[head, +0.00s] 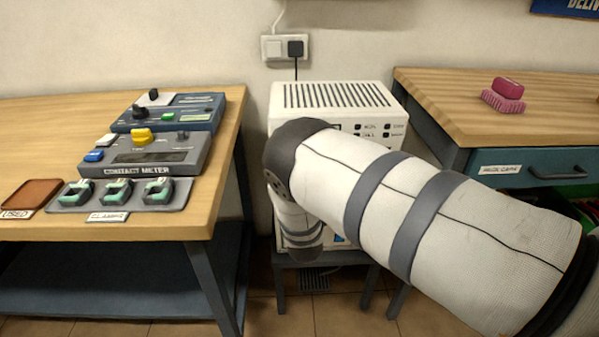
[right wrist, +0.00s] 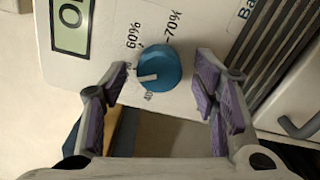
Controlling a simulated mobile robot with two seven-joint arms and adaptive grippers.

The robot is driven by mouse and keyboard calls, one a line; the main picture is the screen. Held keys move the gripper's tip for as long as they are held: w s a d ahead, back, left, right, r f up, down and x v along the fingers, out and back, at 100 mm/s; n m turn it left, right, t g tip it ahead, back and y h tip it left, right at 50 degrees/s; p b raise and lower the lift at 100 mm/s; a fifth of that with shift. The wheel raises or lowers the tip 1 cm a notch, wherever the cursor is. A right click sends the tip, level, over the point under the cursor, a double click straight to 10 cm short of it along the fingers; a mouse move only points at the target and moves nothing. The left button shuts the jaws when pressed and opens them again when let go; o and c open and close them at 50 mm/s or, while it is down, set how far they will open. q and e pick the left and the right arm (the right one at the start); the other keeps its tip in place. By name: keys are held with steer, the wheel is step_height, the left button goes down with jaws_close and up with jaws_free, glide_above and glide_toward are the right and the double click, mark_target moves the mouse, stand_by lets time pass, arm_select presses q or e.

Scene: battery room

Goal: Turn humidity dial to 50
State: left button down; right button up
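The humidity dial (right wrist: 165,66) is a round blue knob on a white panel in the right wrist view. Its white pointer line points left, toward a mostly hidden label between 40 and 60%. My right gripper (right wrist: 163,80) has its purple-padded fingers apart, one on each side of the dial, with gaps visible between pads and knob. A greenish display (right wrist: 70,25) on the panel is cut off by the frame. In the head view the white unit (head: 335,95) stands behind my right arm, which hides its dial and the right gripper. My left gripper is not in view.
A wooden bench (head: 60,120) with a contact meter (head: 150,155) and clamps stands left. Another wooden bench (head: 460,90) with a drawer and pink block (head: 505,93) stands right. A vent grille (right wrist: 285,50) lies right of the dial in the wrist view.

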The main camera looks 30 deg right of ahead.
steer(key=v, duration=1.2)
steer(key=shift+s+f, duration=0.1)
